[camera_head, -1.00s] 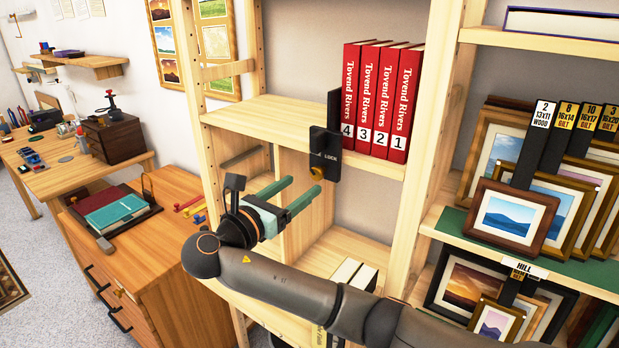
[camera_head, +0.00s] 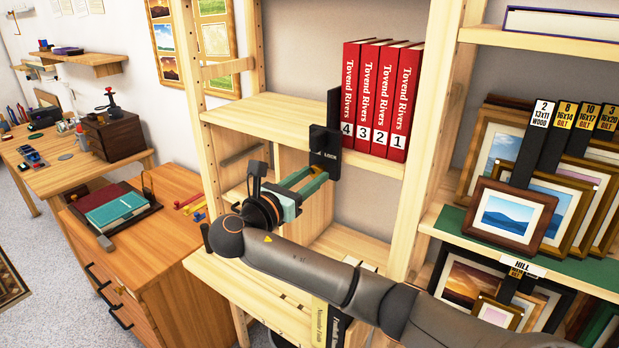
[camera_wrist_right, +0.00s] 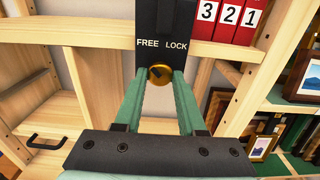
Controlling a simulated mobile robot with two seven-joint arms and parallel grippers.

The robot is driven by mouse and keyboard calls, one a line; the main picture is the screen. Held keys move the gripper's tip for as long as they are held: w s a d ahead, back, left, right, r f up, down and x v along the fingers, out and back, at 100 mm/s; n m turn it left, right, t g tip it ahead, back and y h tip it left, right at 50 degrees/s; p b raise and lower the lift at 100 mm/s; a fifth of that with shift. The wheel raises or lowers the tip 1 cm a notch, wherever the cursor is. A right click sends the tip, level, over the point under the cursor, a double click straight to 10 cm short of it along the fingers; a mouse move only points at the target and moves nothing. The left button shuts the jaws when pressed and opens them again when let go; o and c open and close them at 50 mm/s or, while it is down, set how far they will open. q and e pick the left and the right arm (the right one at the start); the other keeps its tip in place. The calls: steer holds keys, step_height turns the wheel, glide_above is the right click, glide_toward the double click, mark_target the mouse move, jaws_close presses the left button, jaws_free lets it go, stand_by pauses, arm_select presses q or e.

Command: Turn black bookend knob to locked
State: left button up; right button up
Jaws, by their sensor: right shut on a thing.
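The black bookend (camera_head: 333,115) stands upright on the shelf at the left end of several red books (camera_head: 382,100). Its front plate hangs over the shelf edge and reads FREE on the left and LOCK on the right in the right wrist view (camera_wrist_right: 161,25). The brass knob (camera_wrist_right: 160,74) sits below these words, with a dark mark on its face that seems to lean to the upper left. My right gripper (camera_head: 316,172) is shut on the knob, a green finger on each side. My left gripper is out of view.
A light wood shelf board (camera_head: 270,118) runs just above my right gripper, with open compartments below it. A wood upright (camera_head: 432,130) stands to the right, then framed prints (camera_head: 513,213) on a green-lined shelf. A wooden cabinet (camera_head: 150,250) stands at the left.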

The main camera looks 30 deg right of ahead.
jaws_close()
stand_by(0.3)
steer(key=m, duration=0.8)
steer(key=shift+f+m+b, duration=0.1)
steer(key=shift+m+b, duration=0.2)
steer(key=m+b, duration=0.2)
steer(key=m, duration=0.2)
steer(key=shift+w+m, duration=0.1)
steer(key=shift+m, duration=0.2)
steer(key=shift+m+b, duration=1.4)
steer(key=shift+m, duration=0.9)
